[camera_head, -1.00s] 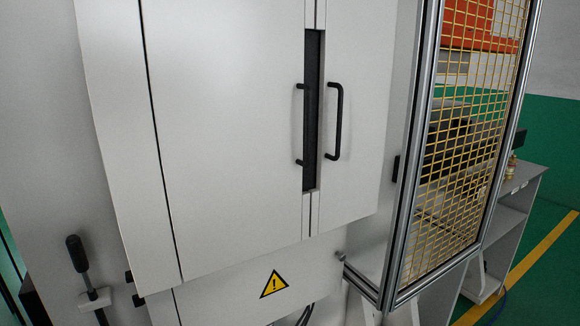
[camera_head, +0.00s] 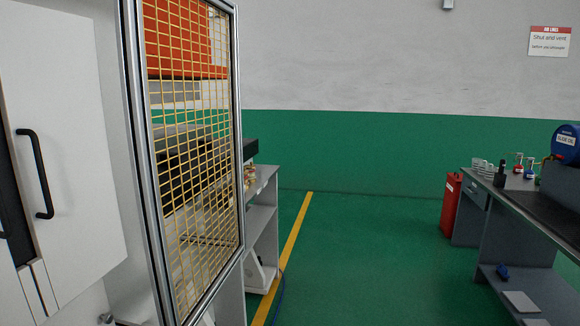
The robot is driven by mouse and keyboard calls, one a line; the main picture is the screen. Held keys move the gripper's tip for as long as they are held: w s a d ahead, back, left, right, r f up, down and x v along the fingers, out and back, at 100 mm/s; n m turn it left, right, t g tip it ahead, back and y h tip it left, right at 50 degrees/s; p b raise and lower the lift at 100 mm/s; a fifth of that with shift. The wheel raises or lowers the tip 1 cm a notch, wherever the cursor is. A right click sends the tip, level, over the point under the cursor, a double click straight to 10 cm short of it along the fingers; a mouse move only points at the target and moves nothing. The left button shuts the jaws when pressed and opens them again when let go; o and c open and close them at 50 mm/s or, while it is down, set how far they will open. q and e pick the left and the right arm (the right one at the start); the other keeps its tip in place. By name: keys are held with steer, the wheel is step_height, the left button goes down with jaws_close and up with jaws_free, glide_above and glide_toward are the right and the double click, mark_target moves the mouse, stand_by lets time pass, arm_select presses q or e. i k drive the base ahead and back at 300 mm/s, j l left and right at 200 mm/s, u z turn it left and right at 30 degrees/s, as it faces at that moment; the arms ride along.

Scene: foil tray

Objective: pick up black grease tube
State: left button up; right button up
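A small dark upright object (camera_head: 500,174) stands near the front left edge of the workbench (camera_head: 518,198) at the right of the head view. It may be the black grease tube, but it is too small and far to be sure. Neither of my grippers is in view.
A white cabinet (camera_head: 75,130) with a black handle and a yellow mesh guard panel (camera_head: 190,150) stand close at the left. A grey shelf unit (camera_head: 260,215) is behind the guard. A red canister (camera_head: 450,200) stands beside the workbench. Green floor (camera_head: 370,260) is clear between.

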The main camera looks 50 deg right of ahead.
mark_target(502, 165)
steer(key=i+l+z, duration=0.1)
steer(key=l+z, duration=0.3)
steer(key=i+l+z, duration=0.15)
steer(key=l+z, duration=0.25)
steer(key=i+l+z, duration=0.2)
steer(key=l+z, duration=0.25)
steer(key=i+l+z, duration=0.2)
steer(key=z, duration=0.2)
steer(key=i+l+z, duration=0.2)
steer(key=z, duration=0.2)
steer(key=i+l+z, duration=0.1)
steer(key=i+z, duration=0.45)
steer(key=i, duration=0.5)
steer(key=i+z, duration=0.1)
steer(key=i, duration=0.5)
steer(key=i+z, duration=0.15)
steer(key=i, duration=0.5)
steer(key=i+j+z, duration=0.1)
steer(key=i+j, duration=0.15)
steer(key=i, duration=0.35)
steer(key=i+z, duration=0.15)
steer(key=z, duration=0.25)
steer(key=i+j+z, duration=0.1)
steer(key=z, duration=0.3)
steer(key=i, duration=0.05)
